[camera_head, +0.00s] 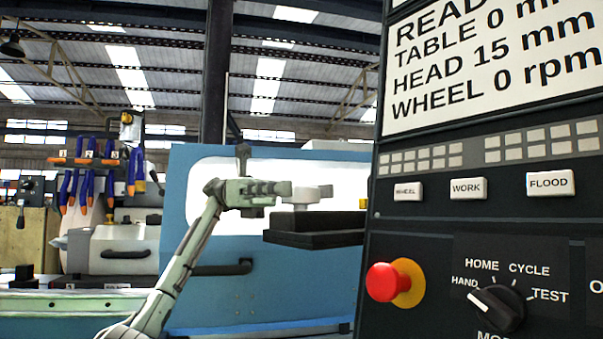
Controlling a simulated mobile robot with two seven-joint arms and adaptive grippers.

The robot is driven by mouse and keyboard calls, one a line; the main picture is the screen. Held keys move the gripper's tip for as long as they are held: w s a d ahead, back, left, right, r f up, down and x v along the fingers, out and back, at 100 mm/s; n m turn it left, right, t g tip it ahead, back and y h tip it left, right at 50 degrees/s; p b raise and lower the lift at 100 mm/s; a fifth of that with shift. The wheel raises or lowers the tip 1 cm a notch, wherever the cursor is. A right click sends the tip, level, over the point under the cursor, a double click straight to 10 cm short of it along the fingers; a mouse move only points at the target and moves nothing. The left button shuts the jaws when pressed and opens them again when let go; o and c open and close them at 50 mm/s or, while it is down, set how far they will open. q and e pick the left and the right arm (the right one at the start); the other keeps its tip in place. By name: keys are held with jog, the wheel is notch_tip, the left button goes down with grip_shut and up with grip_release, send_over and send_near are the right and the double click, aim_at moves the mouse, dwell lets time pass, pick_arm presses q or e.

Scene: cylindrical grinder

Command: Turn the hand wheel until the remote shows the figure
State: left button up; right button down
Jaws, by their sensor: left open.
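A dark control panel (400,220) fills the right side, close to me. Its white readout (490,68) reads TABLE 0, HEAD 15 mm and WHEEL 0 rpm; the top line and right edge are cut off. No hand wheel can be made out for certain. My left gripper (284,193) is open and points right, just left of a pale round piece (308,195) above a black block (315,232). I cannot tell whether it touches that piece. My right gripper is not in view.
The panel carries WHEEL, WORK and FLOOD buttons (466,188), a red mushroom button (383,282) and a mode knob (497,308) pointing near HAND. A blue machine cover (200,155) with a dark handle (222,268) stands behind my left arm. Orange-and-blue tools (90,185) hang at the left.

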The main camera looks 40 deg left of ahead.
pick_arm(q)
notch_tip(320, 180, up, 10)
jog(key=shift+f, duration=0.25)
jog(key=shift+f, duration=0.1)
dwell(1.6)
notch_tip(320, 180, down, 10)
jog(key=shift+f, duration=0.1)
jog(key=shift+t, duration=0.4)
jog(key=shift+r+n, duration=0.2)
jog(key=shift+n, duration=0.1)
